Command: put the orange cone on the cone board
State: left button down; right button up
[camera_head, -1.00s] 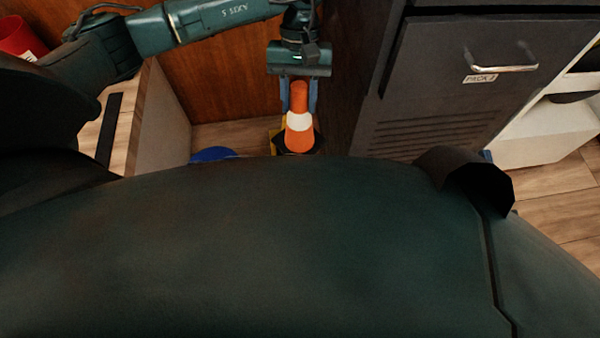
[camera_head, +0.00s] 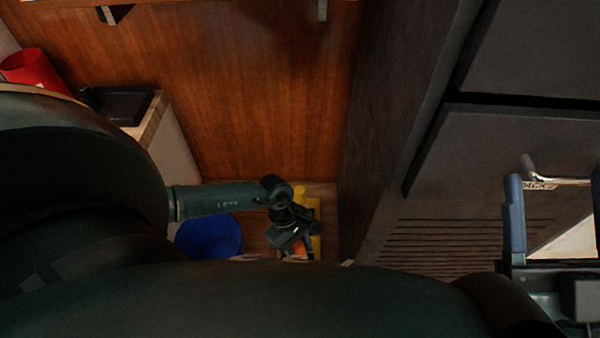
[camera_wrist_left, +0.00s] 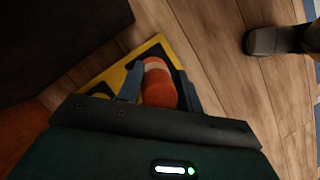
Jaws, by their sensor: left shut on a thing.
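The orange cone (camera_wrist_left: 158,85), with a white band, is between the fingers of my left gripper (camera_wrist_left: 160,97), which is shut on it. In the head view the left gripper (camera_head: 295,247) points down near the floor and hides most of the cone (camera_head: 299,253). A yellow-edged board (camera_head: 316,222), likely the cone board, lies by the gripper. In the wrist view the yellow and black board (camera_wrist_left: 135,60) shows beneath and around the cone. I cannot tell whether the cone touches it. My right gripper (camera_head: 556,190) is at the right edge, empty, fingers apart.
A blue round container (camera_head: 208,236) stands left of the left gripper. A dark cabinet (camera_head: 490,155) with a handle and slotted vents rises on the right. A wooden panel (camera_head: 250,90) is behind. A red cup (camera_head: 35,68) is at upper left.

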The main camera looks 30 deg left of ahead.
pick_arm(q)
notch_tip(320, 180, down, 4)
jog(key=shift+f+b, duration=0.25)
jog(key=shift+b, duration=0.85)
pick_arm(e)
jog(key=r+n+y, duration=0.1)
jog(key=n+y, duration=0.1)
jog(key=r+n+y, duration=0.2)
jog(key=shift+s+d, duration=0.15)
jog(key=shift+s, duration=0.2)
pick_arm(q)
jog(key=c, duration=0.9)
grip_release()
jog(key=shift+f, duration=0.1)
